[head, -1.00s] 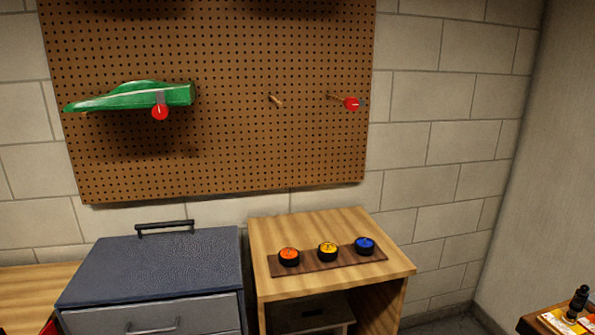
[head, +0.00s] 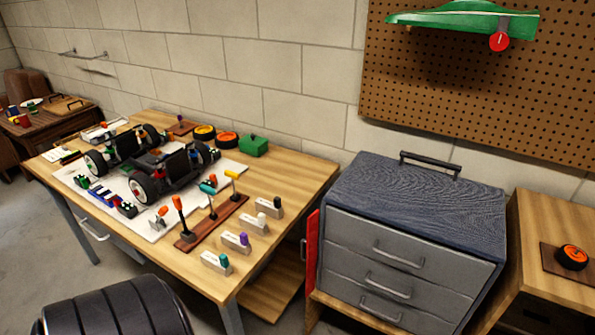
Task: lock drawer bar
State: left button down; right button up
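A grey-blue drawer cabinet (head: 418,208) stands right of the workbench in the head view. Its front has three grey drawers that look shut, each with a metal handle (head: 388,285). A dark carry handle (head: 430,163) is on its top. A red upright panel or bar (head: 311,253) with a small dark handle sits at the cabinet's left front edge, swung to the side and not across the drawer fronts. Neither of my grippers shows in the view.
A black round stool (head: 105,312) stands in front. A wooden stand (head: 545,215) is right of the cabinet, below a pegboard (head: 450,90).

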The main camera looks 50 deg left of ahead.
aim_at(312, 221)
jog(key=j+z, duration=0.1)
jog(key=j, duration=0.5)
jog(key=k+j, duration=0.1)
jog(key=j, duration=0.45)
jog(key=j+z, duration=0.15)
jog(key=j, duration=0.45)
jog(key=k+j, duration=0.15)
jog(key=j, duration=0.45)
jog(key=j+z, duration=0.15)
jog(key=j, duration=0.4)
jog(key=j+u, duration=0.2)
jog(key=k+l, duration=0.05)
jog(key=l, duration=0.05)
